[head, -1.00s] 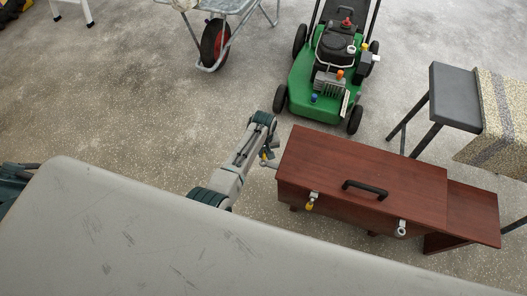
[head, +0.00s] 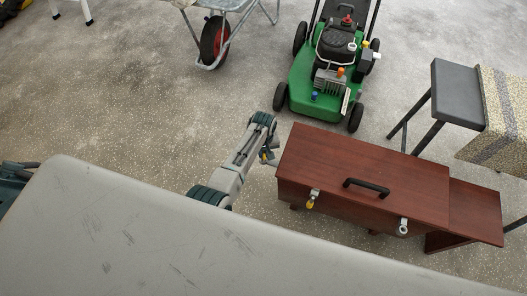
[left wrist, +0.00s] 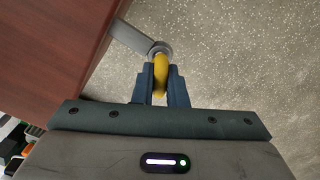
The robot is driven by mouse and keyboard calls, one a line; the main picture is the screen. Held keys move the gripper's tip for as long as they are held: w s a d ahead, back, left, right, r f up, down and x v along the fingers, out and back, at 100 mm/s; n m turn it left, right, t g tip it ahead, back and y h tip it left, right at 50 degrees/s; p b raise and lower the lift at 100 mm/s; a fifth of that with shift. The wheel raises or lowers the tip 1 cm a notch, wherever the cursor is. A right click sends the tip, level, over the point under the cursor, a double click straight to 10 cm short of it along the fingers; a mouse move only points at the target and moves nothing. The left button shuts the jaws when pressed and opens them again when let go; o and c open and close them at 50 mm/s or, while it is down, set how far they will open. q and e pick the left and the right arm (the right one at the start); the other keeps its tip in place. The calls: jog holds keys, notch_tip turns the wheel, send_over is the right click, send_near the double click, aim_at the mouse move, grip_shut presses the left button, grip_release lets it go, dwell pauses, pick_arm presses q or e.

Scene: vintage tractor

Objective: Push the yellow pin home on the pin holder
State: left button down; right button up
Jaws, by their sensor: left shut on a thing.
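A yellow pin (left wrist: 160,70) is between the two fingers of my left gripper (left wrist: 161,92) in the left wrist view. The gripper is shut on it. The pin's far end meets the round grey eye of the pin holder (left wrist: 161,48), a flat metal arm sticking out from the side of the reddish wooden box (left wrist: 45,50). How deep the pin sits in the eye is hard to tell. In the head view my left gripper (head: 268,155) is at the box's left end, with a small bit of yellow showing. My right gripper is in neither view.
The wooden box (head: 365,165) has a black handle (head: 367,188), a front fitting with yellow (head: 311,200) and a grey ring fitting (head: 403,227). A green mower (head: 325,80) stands behind it. A grey padded surface (head: 150,230) fills the foreground. Floor left of the arm is clear.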

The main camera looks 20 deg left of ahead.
pick_arm(q)
jog(key=shift+f+b, duration=0.6)
jog(key=shift+f, duration=0.3)
jog(key=c, duration=1.4)
grip_release()
